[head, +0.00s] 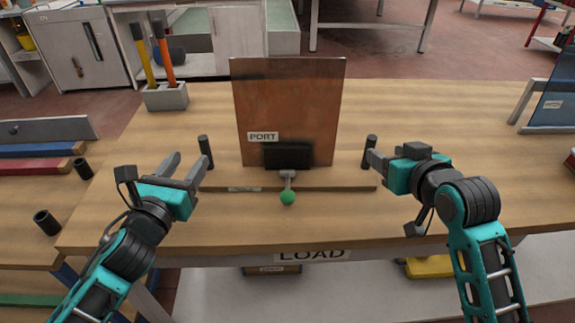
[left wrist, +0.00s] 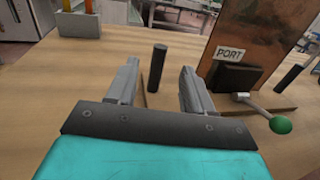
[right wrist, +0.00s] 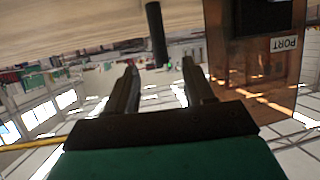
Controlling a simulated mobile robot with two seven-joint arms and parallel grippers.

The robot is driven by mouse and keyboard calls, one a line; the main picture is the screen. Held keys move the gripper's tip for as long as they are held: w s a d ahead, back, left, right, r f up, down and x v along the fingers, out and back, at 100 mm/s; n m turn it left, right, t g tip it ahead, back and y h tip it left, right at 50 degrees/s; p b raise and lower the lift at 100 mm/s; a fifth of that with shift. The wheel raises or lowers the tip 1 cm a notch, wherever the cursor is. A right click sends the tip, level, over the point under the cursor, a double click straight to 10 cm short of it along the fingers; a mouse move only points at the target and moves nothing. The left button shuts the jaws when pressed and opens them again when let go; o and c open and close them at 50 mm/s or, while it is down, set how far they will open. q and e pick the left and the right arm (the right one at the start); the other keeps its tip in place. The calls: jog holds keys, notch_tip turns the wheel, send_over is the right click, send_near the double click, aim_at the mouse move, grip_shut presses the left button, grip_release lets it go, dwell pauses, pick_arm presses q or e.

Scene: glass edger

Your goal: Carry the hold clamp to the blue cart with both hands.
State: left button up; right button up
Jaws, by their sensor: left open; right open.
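The hold clamp appears to be the low wooden bar (head: 320,188) with a black block (head: 288,156), a lever with a green knob (head: 288,198) and a black upright post at each end. A copper-brown panel labelled PORT (head: 290,95) stands upright behind the block. My left gripper (head: 186,161) is open and empty, just left of the left post (head: 206,152); that post (left wrist: 158,67) shows beyond and between its fingers in the left wrist view. My right gripper (head: 374,160) is open beside the right post (head: 370,150); whether they touch is unclear. No blue cart is clearly identifiable.
The clamp is on a wooden table (head: 450,130) marked LOAD. A grey holder (head: 165,97) with yellow and orange handles stands at the back left. A blue panel (head: 553,108) stands at the right edge.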

aim_at(201, 142)
pick_arm(q)
jog(key=w, duration=0.2)
jog(key=w+d, duration=0.1)
jog(key=w, duration=0.5)
jog(key=shift+w+d, duration=0.15)
jog(key=shift+d, duration=0.2)
pick_arm(e)
jog(key=x, duration=0.8)
jog(key=shift+w+f, duration=0.1)
jog(key=shift+w, duration=0.1)
pick_arm(q)
jog(key=shift+c, duration=0.3)
pick_arm(e)
jog(key=shift+c, duration=0.3)
pick_arm(q)
grip_shut()
pick_arm(e)
grip_shut()
pick_arm(q)
jog(key=shift+r, duration=0.2)
